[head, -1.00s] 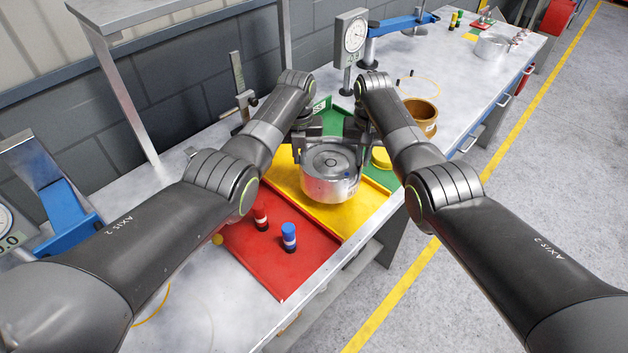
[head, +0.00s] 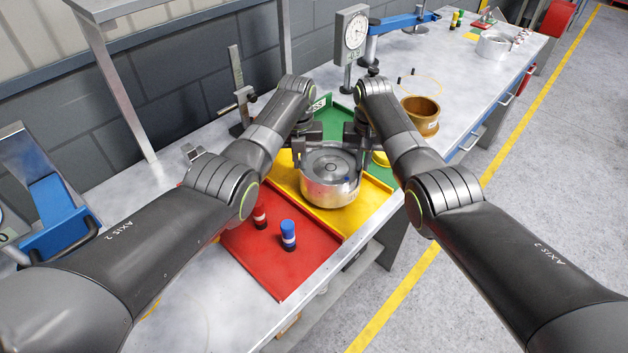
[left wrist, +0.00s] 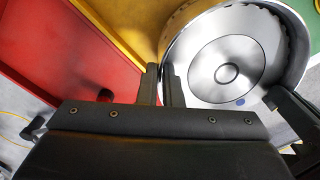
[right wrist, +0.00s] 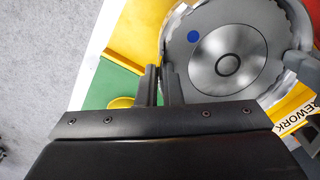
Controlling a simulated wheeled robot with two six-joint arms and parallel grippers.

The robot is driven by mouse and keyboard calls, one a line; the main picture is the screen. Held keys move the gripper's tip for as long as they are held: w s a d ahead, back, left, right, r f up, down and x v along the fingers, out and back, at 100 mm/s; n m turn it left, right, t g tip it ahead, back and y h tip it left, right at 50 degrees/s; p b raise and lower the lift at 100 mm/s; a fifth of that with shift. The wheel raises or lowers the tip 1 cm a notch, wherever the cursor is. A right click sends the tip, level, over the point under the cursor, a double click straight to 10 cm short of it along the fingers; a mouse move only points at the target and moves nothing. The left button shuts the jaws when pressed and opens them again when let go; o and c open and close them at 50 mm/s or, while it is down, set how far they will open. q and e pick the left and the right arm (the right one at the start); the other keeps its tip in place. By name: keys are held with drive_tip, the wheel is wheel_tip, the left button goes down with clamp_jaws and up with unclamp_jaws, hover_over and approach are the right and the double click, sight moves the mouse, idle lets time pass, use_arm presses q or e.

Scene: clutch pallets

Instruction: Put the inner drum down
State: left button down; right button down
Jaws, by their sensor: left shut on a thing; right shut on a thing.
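The inner drum (head: 331,180) is a silver metal cup with a round hub and a blue dot, upright over the yellow pallet (head: 358,218). My left gripper (head: 302,158) is shut on its rim at the left far side, and my right gripper (head: 356,148) on the rim at the right far side. The drum also fills the upper right of the left wrist view (left wrist: 228,65) and of the right wrist view (right wrist: 230,62). Its underside is hidden, so I cannot tell whether it touches the pallet.
A red pallet (head: 275,265) with a red-capped bottle (head: 260,215) and a blue-capped bottle (head: 288,236) lies on the near side. A green pallet (head: 335,120) lies beyond the yellow one. A bronze ring (head: 420,116) and a dial gauge stand (head: 350,45) stand farther back.

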use_arm(q)
drive_tip(key=shift+w+f+b, duration=0.15)
drive_tip(key=shift+f+b, duration=0.5)
drive_tip(key=shift+b, duration=0.1)
use_arm(e)
drive_tip(key=shift+w+f, duration=0.1)
drive_tip(key=shift+f, duration=0.6)
use_arm(q)
drive_tip(key=c, duration=1.9)
unclamp_jaws()
drive_tip(key=shift+f, duration=0.1)
use_arm(e)
drive_tip(key=c, duration=1.9)
unclamp_jaws()
drive_tip(key=shift+f, duration=0.1)
use_arm(q)
drive_tip(key=shift+o, duration=1.1)
drive_tip(key=shift+s, duration=0.3)
use_arm(e)
drive_tip(key=shift+o, duration=1.1)
drive_tip(key=shift+s, duration=0.25)
use_arm(q)
drive_tip(key=shift+o, duration=0.4)
drive_tip(key=shift+s+r, duration=0.15)
drive_tip(key=shift+r, duration=0.05)
use_arm(e)
drive_tip(key=shift+o, duration=0.5)
drive_tip(key=shift+s+r, duration=0.15)
drive_tip(key=shift+r, duration=0.1)
drive_tip(key=shift+f, duration=0.15)
